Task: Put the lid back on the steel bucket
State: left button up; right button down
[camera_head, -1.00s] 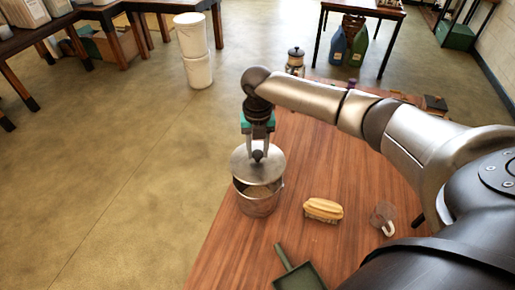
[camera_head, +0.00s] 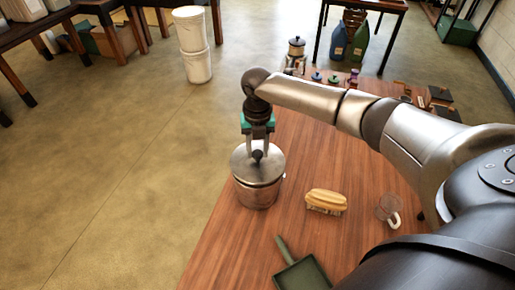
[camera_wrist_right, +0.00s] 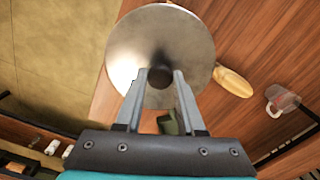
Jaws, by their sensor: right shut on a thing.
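The steel bucket (camera_head: 257,196) stands upright on the wooden table near its left edge. The round metal lid (camera_head: 243,162) lies level over the bucket's mouth and appears to rest on the rim; no gap shows from the head. My right gripper (camera_head: 258,149) is above the lid, shut on its dark knob (camera_head: 257,156). In the right wrist view the lid (camera_wrist_right: 185,45) hides the bucket, and the fingers of the gripper (camera_wrist_right: 160,78) close around the knob (camera_wrist_right: 160,75). My left gripper is not in view.
A yellow scrubbing brush (camera_head: 326,201), a clear scoop or cup (camera_head: 389,210) and a green dustpan (camera_head: 302,276) lie to the right and front on the table. Small items and a lidded canister (camera_head: 296,47) are at the far end. White buckets (camera_head: 197,67) stand stacked on the floor.

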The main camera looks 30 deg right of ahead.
jog(key=shift+p, duration=0.55)
dwell(0.9)
jog(key=shift+f, duration=0.6)
dwell(1.3)
grip_release()
dwell(0.7)
jog(key=shift+r, duration=0.1)
jog(key=shift+r+p, duration=3.45)
jog(key=shift+p, duration=0.05)
jog(key=shift+f, duration=0.1)
